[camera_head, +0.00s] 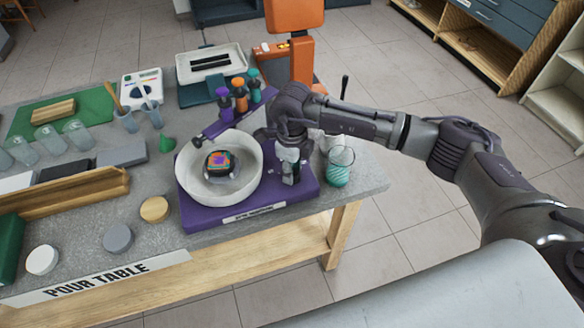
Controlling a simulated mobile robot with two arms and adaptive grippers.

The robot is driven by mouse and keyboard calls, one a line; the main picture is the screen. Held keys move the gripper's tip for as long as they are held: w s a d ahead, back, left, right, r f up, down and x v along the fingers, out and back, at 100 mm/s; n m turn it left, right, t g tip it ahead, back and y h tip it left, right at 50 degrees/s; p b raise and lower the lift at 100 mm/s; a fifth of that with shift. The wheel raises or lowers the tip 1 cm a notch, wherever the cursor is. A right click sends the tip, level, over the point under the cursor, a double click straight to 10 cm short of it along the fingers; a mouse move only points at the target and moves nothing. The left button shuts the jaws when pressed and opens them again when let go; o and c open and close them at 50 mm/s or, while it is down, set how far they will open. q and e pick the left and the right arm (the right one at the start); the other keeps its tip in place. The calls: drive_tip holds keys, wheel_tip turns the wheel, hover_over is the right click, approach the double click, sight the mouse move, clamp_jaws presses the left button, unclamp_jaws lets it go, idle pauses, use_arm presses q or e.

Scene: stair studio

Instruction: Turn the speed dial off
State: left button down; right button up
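A purple machine (230,216) stands on the table's right end, with a label on its front edge. A white round bowl (250,183) sits on its left part, with a small multicoloured piece (221,164) inside. My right gripper (289,178) points down over the right part of the machine, just right of the bowl. Its fingertips are low, close to or touching the purple top; I cannot tell which. The speed dial does not show clearly and may be hidden behind the gripper. Whether the fingers hold anything is unclear. My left gripper is out of view.
A glass with teal contents (340,167) stands close right of my gripper. Purple, orange and teal bottles (240,98) stand behind the bowl. An orange machine (302,62) rises behind. Round discs (118,238) lie front left on the grey table (180,258).

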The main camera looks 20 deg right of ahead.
clamp_jaws()
drive_tip(key=shift+f+n+b, duration=0.15)
drive_tip(key=shift+n+b, duration=0.35)
drive_tip(key=shift+b, duration=0.3)
drive_tip(key=n+b, duration=0.4)
drive_tip(key=b, duration=0.1)
drive_tip(key=shift+f+n+b, duration=0.1)
drive_tip(key=shift+n+b, duration=0.2)
drive_tip(key=shift+b, duration=0.1)
drive_tip(key=shift+n+b, duration=1)
drive_tip(key=shift+b, duration=0.1)
drive_tip(key=shift+r+n+b, duration=0.25)
drive_tip(key=shift+n+b, duration=0.45)
drive_tip(key=o, duration=0.6)
unclamp_jaws()
